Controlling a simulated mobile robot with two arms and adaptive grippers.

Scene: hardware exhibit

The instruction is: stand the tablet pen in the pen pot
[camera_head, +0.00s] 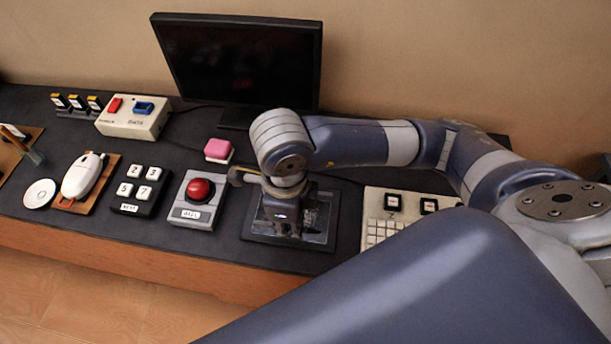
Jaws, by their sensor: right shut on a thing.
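My right gripper (285,222) points down, low over the dark drawing tablet (322,237) at the middle of the counter. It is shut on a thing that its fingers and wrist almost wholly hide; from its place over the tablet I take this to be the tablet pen. I cannot make out the pen's outline or tilt. My left gripper is out of view.
Between the tablet and the far left stand a red button box (197,214), a number keypad (136,193), a white mouse (83,176) and a white disc (40,194). Behind are a pink block (218,149), a switch box (133,120) and a monitor (238,62). A keyboard (384,230) lies right.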

